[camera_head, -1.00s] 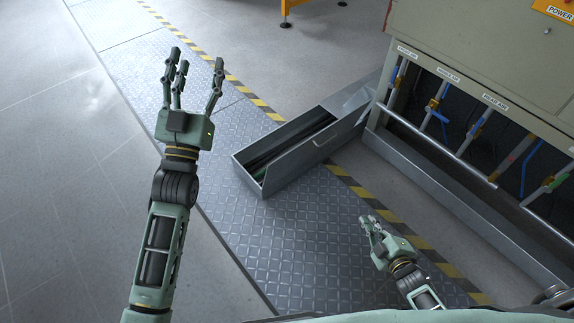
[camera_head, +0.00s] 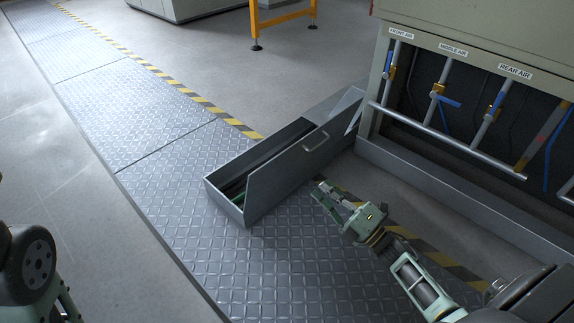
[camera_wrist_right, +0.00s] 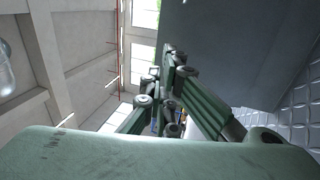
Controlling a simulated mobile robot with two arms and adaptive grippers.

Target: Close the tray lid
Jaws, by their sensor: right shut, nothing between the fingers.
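The long grey metal tray (camera_head: 224,206) lies on the floor in the head view, its inside partly uncovered. Its lid (camera_head: 280,177) stands raised along the tray's near right side, with a bar handle (camera_head: 316,141) near its top edge. My right gripper (camera_head: 320,194) is shut and empty, just right of the lid's outer face; I cannot tell whether it touches. In the right wrist view, its fingers (camera_wrist_right: 168,75) are together beside a large grey surface, apparently the lid (camera_wrist_right: 240,45). My left gripper is out of view; only part of that arm shows at the lower left.
The furnace cabinet with its pipes and rail (camera_head: 445,137) stands at the right, close behind the tray. A yellow stand (camera_head: 283,17) is at the back. The tread-plate floor (camera_head: 150,140) left of the tray is clear.

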